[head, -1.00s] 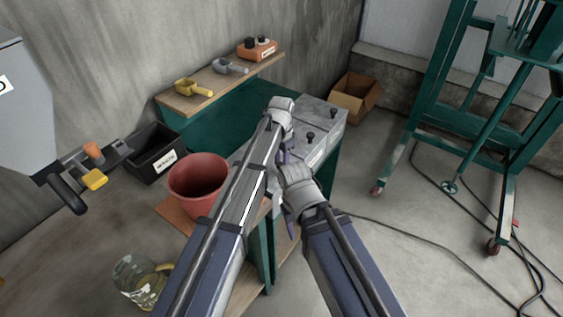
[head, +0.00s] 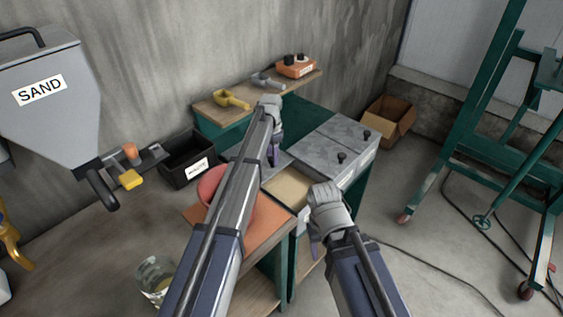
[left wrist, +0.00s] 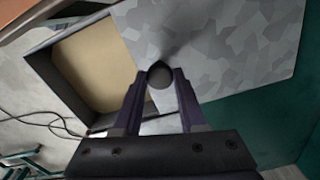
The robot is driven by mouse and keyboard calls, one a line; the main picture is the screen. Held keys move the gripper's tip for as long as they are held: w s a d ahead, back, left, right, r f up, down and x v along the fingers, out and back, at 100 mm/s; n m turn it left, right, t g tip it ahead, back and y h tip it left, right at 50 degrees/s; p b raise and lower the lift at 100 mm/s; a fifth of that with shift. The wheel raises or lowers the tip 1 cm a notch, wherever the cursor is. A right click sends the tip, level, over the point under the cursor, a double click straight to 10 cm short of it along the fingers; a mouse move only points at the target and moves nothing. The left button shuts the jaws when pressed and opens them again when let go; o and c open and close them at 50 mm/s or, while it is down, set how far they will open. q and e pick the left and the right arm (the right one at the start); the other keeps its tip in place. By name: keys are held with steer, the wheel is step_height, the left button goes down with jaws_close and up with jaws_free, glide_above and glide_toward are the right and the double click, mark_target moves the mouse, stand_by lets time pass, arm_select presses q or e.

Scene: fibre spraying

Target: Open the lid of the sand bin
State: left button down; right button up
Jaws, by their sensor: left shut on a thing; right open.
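The sand bin (head: 290,188) is the nearest compartment of the bin row on the green bench, and its tan contents show in the head view. They also fill the open bin in the left wrist view (left wrist: 100,65). Its mottled grey lid (left wrist: 225,45) lies to one side of the opening, leaving most of it uncovered. My left gripper (left wrist: 160,78) is shut on the lid's dark round knob (left wrist: 160,72); in the head view the arm hides this grip. My right gripper (head: 314,240) is open and empty beside the bench front, its fingers partly hidden.
Two bins beside it have closed grey lids with black knobs (head: 342,157). A black box (head: 190,165), a SAND hopper (head: 50,90) and a shelf with scoops (head: 232,100) are near the wall. A green frame (head: 490,140) stands right.

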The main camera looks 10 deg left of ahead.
arm_select(q)
steer(key=shift+w+a, duration=0.25)
steer(key=shift+a, duration=0.05)
steer(key=shift+c, duration=2.3)
jaws_free()
steer(key=shift+r, duration=0.1)
step_height(320, 180, up, 8)
steer(key=p, duration=0.8)
steer(key=shift+f, duration=0.2)
